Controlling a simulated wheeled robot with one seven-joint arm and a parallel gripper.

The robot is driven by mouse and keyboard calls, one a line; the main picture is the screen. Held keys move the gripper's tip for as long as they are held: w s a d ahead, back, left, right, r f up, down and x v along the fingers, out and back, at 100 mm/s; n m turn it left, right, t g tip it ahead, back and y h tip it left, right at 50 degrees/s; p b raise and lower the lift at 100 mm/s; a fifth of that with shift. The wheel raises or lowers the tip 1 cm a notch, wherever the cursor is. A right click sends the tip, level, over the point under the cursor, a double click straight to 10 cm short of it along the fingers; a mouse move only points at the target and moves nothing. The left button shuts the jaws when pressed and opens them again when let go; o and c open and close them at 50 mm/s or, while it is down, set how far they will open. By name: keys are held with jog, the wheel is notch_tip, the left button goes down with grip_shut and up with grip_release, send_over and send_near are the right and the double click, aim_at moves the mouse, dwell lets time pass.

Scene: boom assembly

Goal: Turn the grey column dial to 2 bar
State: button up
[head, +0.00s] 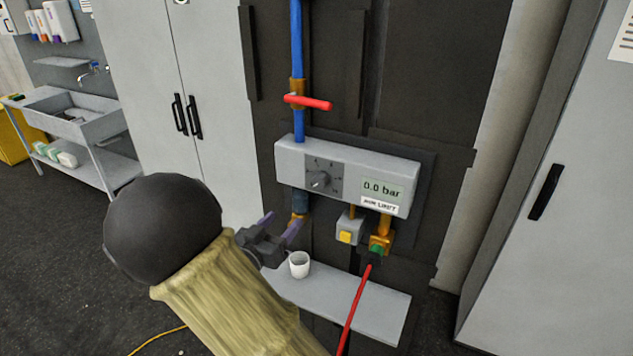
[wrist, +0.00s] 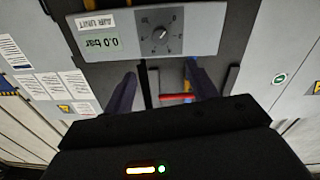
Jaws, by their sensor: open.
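The grey dial (head: 319,180) sits on a dark square plate on the left part of a light grey box on the column (head: 410,95). The box's display (head: 382,189) reads 0.0 bar, above an "AIR UNIT" label. My gripper (head: 280,222) is open and empty, below and left of the dial and apart from it. In the wrist view the picture is upside down; the dial (wrist: 160,33) shows beyond my two spread fingertips (wrist: 162,85), with its scale marks around it.
A blue pipe with a red lever (head: 308,102) enters the box from above. Below are a yellow button (head: 346,236), a red hose (head: 356,308) on a green-and-brass coupling, and a shelf with a white cup (head: 299,264). Grey cabinets stand on both sides.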

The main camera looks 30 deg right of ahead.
aim_at(318, 184)
jog(key=p+x, duration=0.6)
jog(key=x, duration=1)
jog(key=shift+w+d, duration=0.2)
jog(key=shift+w+d+f, duration=0.1)
jog(key=shift+w+d, duration=0.2)
jog(key=shift+d, duration=0.05)
jog(key=shift+c, duration=0.3)
jog(key=c, duration=0.9)
